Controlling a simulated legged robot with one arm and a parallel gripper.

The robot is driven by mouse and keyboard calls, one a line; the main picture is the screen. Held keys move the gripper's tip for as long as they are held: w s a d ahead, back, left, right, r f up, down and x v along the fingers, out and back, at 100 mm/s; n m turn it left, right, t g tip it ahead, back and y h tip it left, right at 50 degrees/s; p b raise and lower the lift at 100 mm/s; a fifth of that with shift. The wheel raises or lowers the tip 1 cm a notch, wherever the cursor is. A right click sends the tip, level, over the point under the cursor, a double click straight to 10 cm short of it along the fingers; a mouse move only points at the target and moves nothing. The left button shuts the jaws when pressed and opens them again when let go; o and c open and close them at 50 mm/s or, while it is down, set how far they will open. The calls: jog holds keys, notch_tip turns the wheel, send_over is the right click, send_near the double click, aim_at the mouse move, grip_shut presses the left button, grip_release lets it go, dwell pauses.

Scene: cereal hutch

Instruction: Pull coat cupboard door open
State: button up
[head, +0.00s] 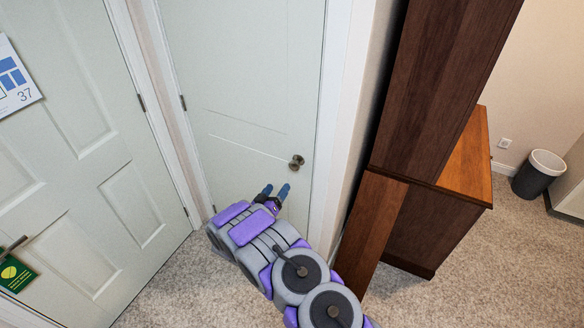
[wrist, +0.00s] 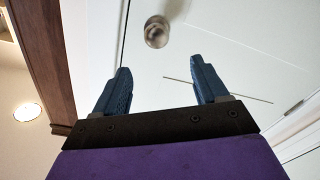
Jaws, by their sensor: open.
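The coat cupboard door (head: 245,65) is a pale panelled door in the middle of the head view, shut in its white frame. Its round metal knob (head: 296,162) sits near the right edge, with hinges on the left side. My gripper (head: 276,190) is below and a little left of the knob, apart from it. In the wrist view the knob (wrist: 157,32) shows beyond the fingertips, nearer the left finger. My gripper (wrist: 161,75) is open there, with two blue fingers spread and nothing between them.
Another pale door (head: 75,140) stands at the left, with a sign numbered 37 (head: 15,80) and a green hanging tag (head: 14,273). A tall dark wooden hutch (head: 440,80) stands close on the right. A bin (head: 538,172) is at the far right. Carpet is clear at the lower left.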

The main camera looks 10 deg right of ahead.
aim_at(292, 168)
jog(key=b+x, duration=0.1)
jog(key=x, duration=0.5)
jog(key=b+x, duration=0.1)
jog(key=x, duration=0.5)
jog(key=shift+s+d+f, duration=0.1)
jog(key=shift+s+d, duration=0.15)
jog(key=shift+x, duration=0.9)
jog(key=shift+w+d, duration=0.15)
jog(key=shift+w, duration=0.05)
grip_shut()
